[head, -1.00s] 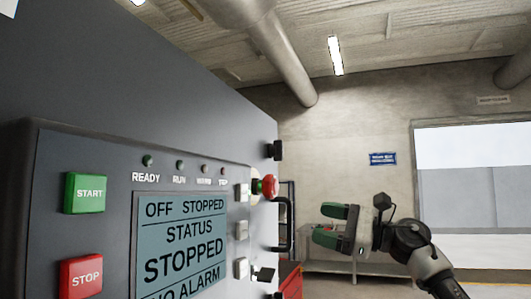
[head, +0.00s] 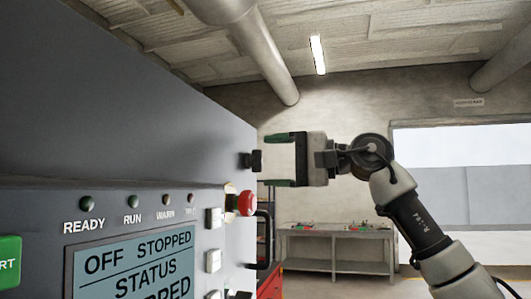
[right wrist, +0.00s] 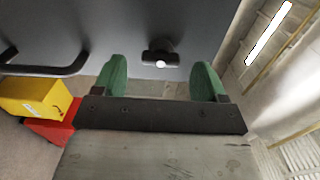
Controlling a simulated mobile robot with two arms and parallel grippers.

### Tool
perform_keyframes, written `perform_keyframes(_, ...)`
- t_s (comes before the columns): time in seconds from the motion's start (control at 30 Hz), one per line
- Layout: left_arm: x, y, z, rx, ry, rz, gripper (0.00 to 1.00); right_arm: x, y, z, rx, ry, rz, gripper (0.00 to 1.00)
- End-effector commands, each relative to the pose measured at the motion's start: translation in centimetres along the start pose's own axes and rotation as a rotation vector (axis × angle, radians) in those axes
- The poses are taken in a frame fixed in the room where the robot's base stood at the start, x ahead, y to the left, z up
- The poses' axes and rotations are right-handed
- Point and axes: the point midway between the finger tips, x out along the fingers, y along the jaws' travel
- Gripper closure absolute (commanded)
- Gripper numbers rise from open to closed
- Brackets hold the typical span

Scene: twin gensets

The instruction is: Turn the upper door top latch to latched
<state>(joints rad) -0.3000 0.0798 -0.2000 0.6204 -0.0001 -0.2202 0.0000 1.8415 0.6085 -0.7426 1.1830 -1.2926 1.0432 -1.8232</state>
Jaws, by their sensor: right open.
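The upper door top latch (head: 252,160) is a small black knob at the edge of the dark grey genset panel, above the red emergency button. In the right wrist view the latch (right wrist: 160,58) shows as a short black bar with a bright round centre, lying crosswise between the finger lines. My right gripper (head: 274,160) is open, with green fingers one above the other, just right of the latch and facing it. In the right wrist view my right gripper (right wrist: 160,72) has nothing between its fingers; contact with the latch cannot be told. My left gripper is out of view.
A red emergency button (head: 246,203) and a black door handle (head: 265,240) lie below the latch. The handle (right wrist: 45,68) is left in the wrist view, near a yellow box (right wrist: 32,97). A workbench (head: 338,248) stands behind. The room right of the panel is open.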

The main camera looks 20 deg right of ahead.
Motion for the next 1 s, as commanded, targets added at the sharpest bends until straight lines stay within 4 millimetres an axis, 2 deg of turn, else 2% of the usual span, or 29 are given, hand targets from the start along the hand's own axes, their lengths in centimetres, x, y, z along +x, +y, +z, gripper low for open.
perform_keyframes(0.2,-0.8,0.0,-0.1,0.0,0.0,0.0,0.57,1.9,-0.1,0.0,0.001,-0.001,-0.001,0.28)
perform_keyframes(0.5,-0.8,0.0,0.0,0.0,-0.001,0.0,0.57,2.1,0.0,0.0,0.001,0.0,-0.002,0.28)
perform_keyframes(0.83,-0.8,0.0,0.0,0.0,-0.001,0.0,0.57,2.1,0.0,0.0,0.002,0.0,-0.001,0.77)
perform_keyframes(1.0,-0.8,0.0,0.0,0.0,-0.001,0.0,0.57,2.1,0.0,0.0,0.01,0.0,-0.001,0.77)
